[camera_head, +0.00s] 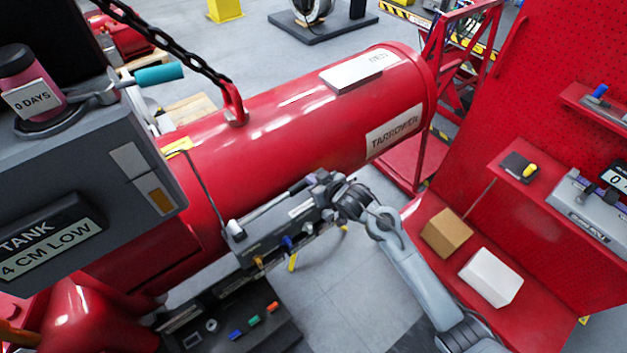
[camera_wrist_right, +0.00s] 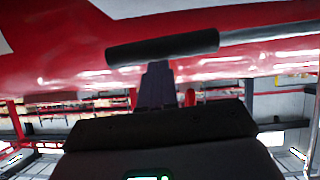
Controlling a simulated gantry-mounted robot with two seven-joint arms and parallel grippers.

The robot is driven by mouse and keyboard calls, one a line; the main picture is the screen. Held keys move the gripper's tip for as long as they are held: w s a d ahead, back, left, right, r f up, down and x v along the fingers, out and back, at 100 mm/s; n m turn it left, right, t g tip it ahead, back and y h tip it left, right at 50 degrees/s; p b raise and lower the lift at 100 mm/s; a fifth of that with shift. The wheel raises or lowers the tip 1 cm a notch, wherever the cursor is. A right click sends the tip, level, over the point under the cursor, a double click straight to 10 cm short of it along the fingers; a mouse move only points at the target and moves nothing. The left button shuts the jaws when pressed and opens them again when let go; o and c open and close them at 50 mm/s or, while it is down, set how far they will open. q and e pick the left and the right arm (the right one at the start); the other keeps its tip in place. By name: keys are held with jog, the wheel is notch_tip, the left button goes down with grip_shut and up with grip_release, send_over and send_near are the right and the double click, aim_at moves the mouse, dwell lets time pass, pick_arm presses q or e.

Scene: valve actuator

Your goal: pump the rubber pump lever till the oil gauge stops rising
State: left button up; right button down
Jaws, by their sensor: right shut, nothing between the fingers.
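The pump lever shows best in the right wrist view as a dark rubber grip (camera_wrist_right: 163,47) on a grey metal rod (camera_wrist_right: 265,33). In the head view its rod (camera_head: 265,210) slopes above a dark block with small coloured fittings (camera_head: 285,242). My right gripper (camera_head: 322,181) is at the grip's end of the lever. In the wrist view its closed fingers (camera_wrist_right: 157,80) meet the grip's lower edge; contact is unclear, and nothing is between them. A grey box (camera_head: 100,180) at left has an amber-and-white window (camera_head: 157,194), possibly the oil gauge. My left gripper is out of view.
A red cylinder (camera_head: 290,115) lies behind the lever, with a chain (camera_head: 170,42) at its top. A sign reading "TANK 4 CM LOW" (camera_head: 50,240) is at left. A red bench with a brown box (camera_head: 447,233) and white box (camera_head: 490,277) stands at right.

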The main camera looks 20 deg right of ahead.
jog(key=shift+d+f+m+y+p, duration=0.15)
jog(key=shift+f+m+y+p, duration=0.25)
jog(key=shift+f, duration=0.8)
jog(key=shift+r, duration=0.1)
